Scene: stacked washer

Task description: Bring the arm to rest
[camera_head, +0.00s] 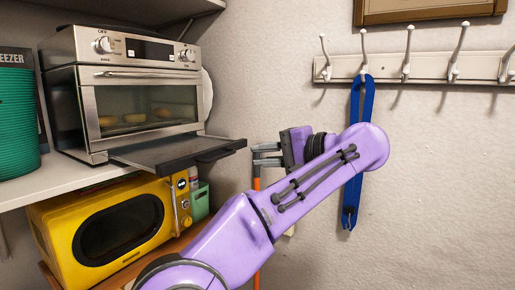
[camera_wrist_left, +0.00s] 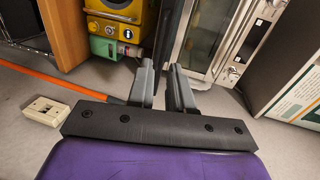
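My left arm (camera_head: 310,180) is purple and comes in from the bottom, bends at the right and leads back to the left gripper (camera_head: 265,154) near the picture's middle. The two grey fingers point left, just right of the dark panel's end. In the left wrist view the left gripper (camera_wrist_left: 162,68) shows its fingers apart, with a gap and nothing held between them. A dark edge lies beyond the gap. My right gripper is not in view.
A steel toaster oven (camera_head: 130,85) stands on a white shelf (camera_head: 60,182), a dark panel (camera_head: 185,152) jutting from its lower front. A yellow microwave (camera_head: 60,225) sits below. A blue strap (camera_head: 354,190) hangs from a hook rail (camera_head: 430,67) behind the arm. Wall space at right is clear.

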